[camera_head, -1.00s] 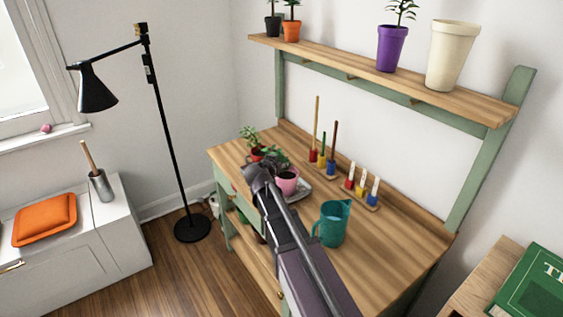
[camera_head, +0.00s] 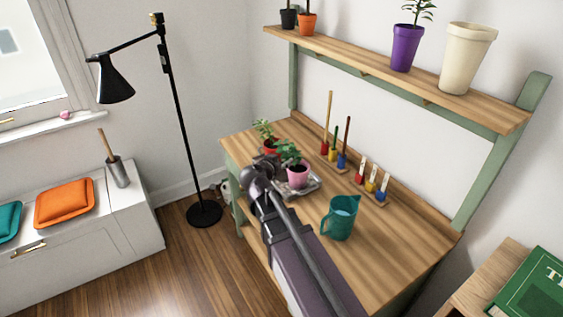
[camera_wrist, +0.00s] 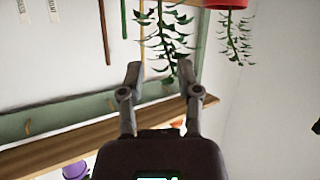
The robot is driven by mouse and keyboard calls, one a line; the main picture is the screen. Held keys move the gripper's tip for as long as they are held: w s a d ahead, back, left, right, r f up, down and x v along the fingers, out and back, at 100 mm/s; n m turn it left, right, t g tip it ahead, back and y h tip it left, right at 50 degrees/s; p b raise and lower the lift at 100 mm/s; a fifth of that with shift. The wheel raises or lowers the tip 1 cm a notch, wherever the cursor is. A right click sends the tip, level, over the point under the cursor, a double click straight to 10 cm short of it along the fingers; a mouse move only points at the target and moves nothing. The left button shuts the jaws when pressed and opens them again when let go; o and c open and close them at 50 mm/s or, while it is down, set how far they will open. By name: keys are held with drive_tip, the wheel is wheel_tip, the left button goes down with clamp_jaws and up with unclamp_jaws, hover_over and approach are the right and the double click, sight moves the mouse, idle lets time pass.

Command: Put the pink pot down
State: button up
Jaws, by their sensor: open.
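The pink pot (camera_head: 298,178) holds a leafy green plant (camera_head: 288,154) and stands upright on a grey tray (camera_head: 312,186) on the wooden bench. My gripper (camera_head: 268,161) is just left of the pink pot in the head view, partly hidden by my own arm. The wrist view shows my gripper (camera_wrist: 160,73) with its two fingers spread and nothing held between them. A green plant (camera_wrist: 165,35) hangs upside down in that view, just beyond the fingertips. The pink pot itself cannot be made out there.
A red pot (camera_head: 270,147) with a plant stands behind my gripper. A teal jug (camera_head: 340,217) stands right of my arm. Small tools in racks (camera_head: 371,187) line the back. A shelf (camera_head: 380,77) with pots runs above. The bench's front right is clear.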

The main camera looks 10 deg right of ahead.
drive_tip(key=shift+s+d, duration=0.1)
idle(0.4)
drive_tip(key=s+d+f+n+g+y, duration=0.1)
drive_tip(key=s+f+g, duration=0.2)
drive_tip(key=s, duration=0.2)
drive_tip(key=s+d+f+n+g+y, duration=0.1)
drive_tip(key=s+d+f+g+y, duration=0.1)
drive_tip(key=s+f+g, duration=0.1)
drive_tip(key=s+d+f+n+g+y, duration=0.1)
drive_tip(key=s+d+f+g, duration=0.1)
drive_tip(key=s, duration=0.5)
drive_tip(key=shift+d+f+n+g+y, duration=0.15)
drive_tip(key=shift+f+g, duration=0.1)
drive_tip(key=shift+f, duration=0.4)
drive_tip(key=shift+d+f+n+g+y, duration=0.15)
drive_tip(key=shift+f+g, duration=0.1)
drive_tip(key=shift+f, duration=0.4)
drive_tip(key=s+n+y, duration=0.1)
drive_tip(key=s+a+g+y, duration=0.1)
drive_tip(key=s, duration=0.1)
drive_tip(key=s+a+f+n+g+y, duration=0.1)
drive_tip(key=s, duration=0.1)
drive_tip(key=shift+s+n, duration=0.15)
drive_tip(key=shift+n, duration=0.15)
drive_tip(key=shift+r, duration=0.1)
wheel_tip(320, 180, up, 8)
drive_tip(key=p, duration=0.8)
drive_tip(key=shift+r, duration=0.15)
